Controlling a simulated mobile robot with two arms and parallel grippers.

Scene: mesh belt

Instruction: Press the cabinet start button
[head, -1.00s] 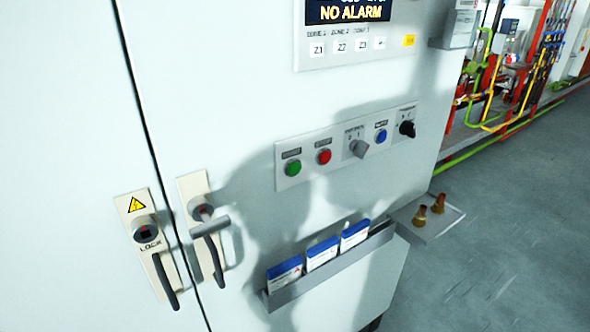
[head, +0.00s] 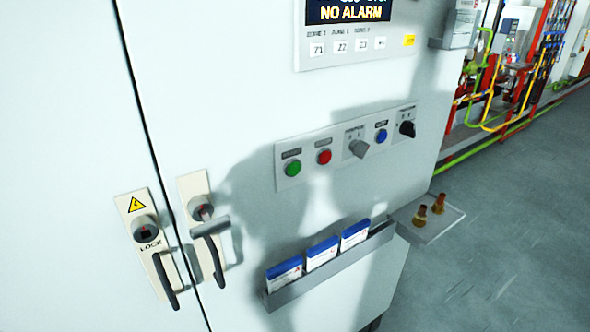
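The white cabinet (head: 230,100) fills most of the head view. Its control strip (head: 340,172) carries a green button (head: 293,168) at the left end, with a small label above it that I cannot read clearly. A red button (head: 324,157) sits beside it, then a grey selector switch (head: 358,149), a blue button (head: 381,136) and a black selector switch (head: 407,129). Neither of my grippers is in view. A dark shadow falls across the cabinet front below the strip.
A display panel (head: 348,45) above reads NO ALARM. Two door handles (head: 150,250) (head: 208,235) stick out at lower left. A document holder (head: 290,294) and a small shelf (head: 440,225) with brass parts project lower down. Grey floor (head: 510,220) lies clear at right; pipes stand behind.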

